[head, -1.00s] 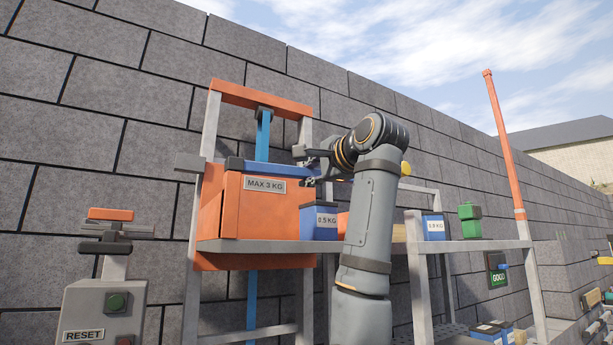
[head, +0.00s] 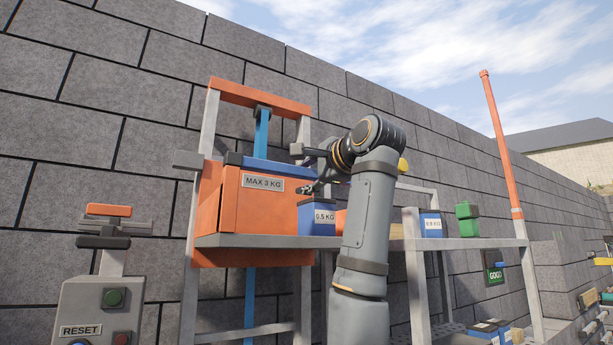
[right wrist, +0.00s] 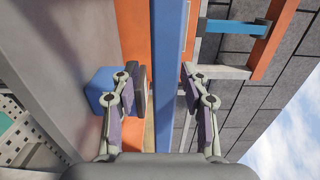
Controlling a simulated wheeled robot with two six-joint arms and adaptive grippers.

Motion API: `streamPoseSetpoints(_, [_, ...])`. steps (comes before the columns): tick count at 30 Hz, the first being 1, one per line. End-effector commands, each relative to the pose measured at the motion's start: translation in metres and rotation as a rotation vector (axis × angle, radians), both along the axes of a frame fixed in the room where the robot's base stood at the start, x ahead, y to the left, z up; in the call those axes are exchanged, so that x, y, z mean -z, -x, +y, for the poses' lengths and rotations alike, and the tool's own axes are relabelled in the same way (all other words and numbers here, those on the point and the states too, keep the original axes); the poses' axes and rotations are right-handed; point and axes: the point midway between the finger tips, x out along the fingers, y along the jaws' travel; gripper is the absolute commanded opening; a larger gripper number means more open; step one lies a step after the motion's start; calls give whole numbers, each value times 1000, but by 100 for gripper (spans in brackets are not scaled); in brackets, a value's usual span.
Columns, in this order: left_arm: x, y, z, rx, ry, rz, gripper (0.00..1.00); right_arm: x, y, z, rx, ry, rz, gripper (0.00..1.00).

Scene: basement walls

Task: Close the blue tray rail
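The blue rail (head: 285,168) runs along the top of an orange box (head: 262,208) labelled MAX 3 KG. In the right wrist view, the rail (right wrist: 170,60) passes lengthwise between the fingers. My right gripper (head: 308,172) is at the rail's right end in the head view. The right wrist view shows my right gripper (right wrist: 165,92) open, with one pad on each side of the rail. The right pad is very close to it; I cannot tell if it touches. My left gripper is not in view.
A blue 0.5 KG box (head: 318,216) stands right of the orange box on the grey shelf (head: 240,241). Another blue box (head: 432,224) and a green block (head: 467,221) stand farther right. A RESET pedestal (head: 92,310) stands at left. A block wall (head: 80,140) is behind.

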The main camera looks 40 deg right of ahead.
Motion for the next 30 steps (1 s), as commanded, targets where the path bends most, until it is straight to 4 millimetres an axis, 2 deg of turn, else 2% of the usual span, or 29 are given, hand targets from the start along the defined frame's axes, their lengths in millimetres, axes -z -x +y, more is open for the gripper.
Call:
streamPoseSetpoints(7, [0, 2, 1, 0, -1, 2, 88, -2, 5, 1, 0, 2, -5, 45])
streamPoseSetpoints(15, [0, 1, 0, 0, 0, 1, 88, -1, 52, 12, 0, 2, -5, 45])
streamPoseSetpoints(19, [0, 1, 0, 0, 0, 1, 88, -1, 68, 16, 0, 1, -3, 45])
streamPoseSetpoints(30, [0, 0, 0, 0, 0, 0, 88, 0, 72, 17, 0, 0, -1, 45])
